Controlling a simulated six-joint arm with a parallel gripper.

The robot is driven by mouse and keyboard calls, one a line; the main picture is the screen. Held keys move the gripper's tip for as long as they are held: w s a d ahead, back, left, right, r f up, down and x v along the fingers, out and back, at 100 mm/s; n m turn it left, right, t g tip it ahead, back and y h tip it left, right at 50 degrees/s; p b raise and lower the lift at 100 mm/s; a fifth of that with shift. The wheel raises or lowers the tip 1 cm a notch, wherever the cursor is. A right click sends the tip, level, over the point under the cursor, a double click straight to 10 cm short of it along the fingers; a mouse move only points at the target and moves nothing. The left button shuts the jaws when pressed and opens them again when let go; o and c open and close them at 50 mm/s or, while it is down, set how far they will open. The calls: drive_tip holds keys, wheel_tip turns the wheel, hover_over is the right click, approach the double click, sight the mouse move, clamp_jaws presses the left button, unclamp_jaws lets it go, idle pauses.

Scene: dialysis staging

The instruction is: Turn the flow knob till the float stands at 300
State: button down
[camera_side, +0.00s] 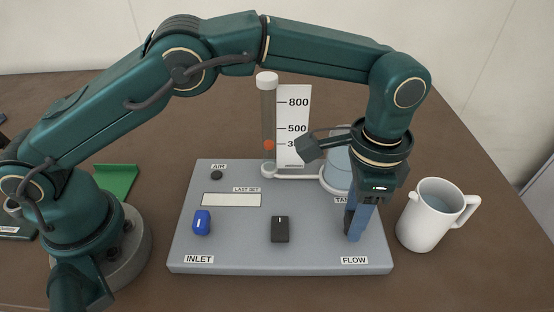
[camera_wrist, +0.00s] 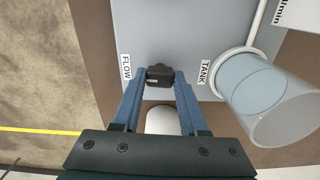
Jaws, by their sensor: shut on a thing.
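The flow knob (camera_wrist: 160,73) is black and sits beside the FLOW label in the wrist view. My gripper (camera_wrist: 161,80) is shut on it, with one blue finger on each side. In the side view my gripper (camera_side: 354,236) points down at the panel's front right, above the FLOW label (camera_side: 354,260), and hides the knob. The orange float (camera_side: 269,145) stands in the clear upright tube (camera_side: 268,110). It looks about level with the lowest visible number on the white scale (camera_side: 294,115), which starts with 3 and is partly hidden by my wrist. The 500 and 800 marks are above it.
The grey panel (camera_side: 240,255) also carries a blue INLET knob (camera_side: 202,222), a black middle knob (camera_side: 280,229) and a small AIR knob (camera_side: 216,175). The clear tank (camera_wrist: 262,95) stands behind my gripper.

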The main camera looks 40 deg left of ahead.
drive_tip(key=shift+m, duration=0.3)
drive_tip(key=shift+c, duration=2.2)
unclamp_jaws()
drive_tip(key=shift+r, duration=2.6)
